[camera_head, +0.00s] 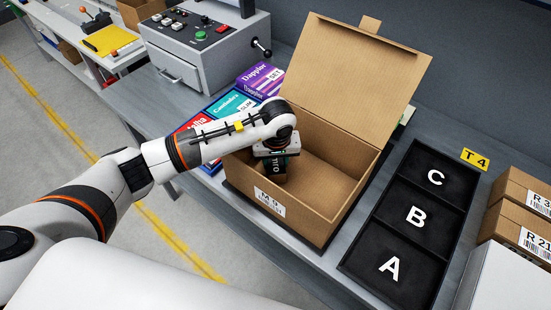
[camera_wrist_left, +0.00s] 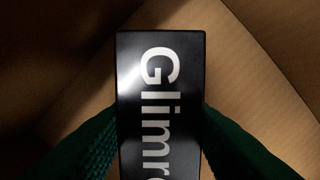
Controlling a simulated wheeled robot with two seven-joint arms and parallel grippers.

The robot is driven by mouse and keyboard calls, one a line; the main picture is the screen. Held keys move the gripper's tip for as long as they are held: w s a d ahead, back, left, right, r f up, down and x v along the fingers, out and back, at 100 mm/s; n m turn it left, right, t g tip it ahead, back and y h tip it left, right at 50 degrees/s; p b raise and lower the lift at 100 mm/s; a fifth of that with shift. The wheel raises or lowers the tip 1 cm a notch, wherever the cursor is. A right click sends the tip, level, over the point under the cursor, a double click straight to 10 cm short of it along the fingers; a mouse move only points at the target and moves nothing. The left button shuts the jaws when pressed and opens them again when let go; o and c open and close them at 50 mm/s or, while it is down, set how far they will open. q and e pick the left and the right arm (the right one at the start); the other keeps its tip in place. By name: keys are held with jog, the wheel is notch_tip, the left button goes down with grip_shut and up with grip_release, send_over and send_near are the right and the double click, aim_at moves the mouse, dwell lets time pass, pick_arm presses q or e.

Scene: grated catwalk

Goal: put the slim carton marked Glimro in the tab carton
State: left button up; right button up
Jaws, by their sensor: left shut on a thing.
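The tab carton (camera_head: 344,199) is a brown cardboard box on the bench, its lid (camera_head: 350,75) standing open at the back with a tab on top. The slim carton marked Glimro (camera_wrist_left: 160,80) is black with white letters. My left gripper (camera_head: 275,165) is shut on it and holds it inside the tab carton's opening, toward the left side. In the left wrist view the green finger pads of the gripper (camera_wrist_left: 158,150) press both sides of it, with cardboard walls around. Whether the slim carton touches the floor of the box is hidden. My right gripper is not in view.
A black tray (camera_head: 366,236) with sections A, B and C lies right of the box. Labelled cartons (camera_head: 520,226) stand at the far right. Purple (camera_head: 262,78), teal and red packages lie left of the box, near a grey control box (camera_head: 208,50).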

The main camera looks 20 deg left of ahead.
aim_at(276, 165)
pick_arm(q)
jog(key=shift+f, duration=0.2)
jog(key=o, duration=1)
jog(key=shift+r, duration=0.1)
jog(key=shift+r, duration=0.5)
jog(key=r, duration=0.3)
jog(key=s+r+b, duration=0.1)
jog(key=r, duration=0.3)
jog(key=r+b, duration=0.1)
jog(key=r, duration=0.3)
jog(key=shift+s+d+r, duration=0.1)
jog(key=shift+s+d, duration=0.2)
jog(key=shift+d, duration=0.1)
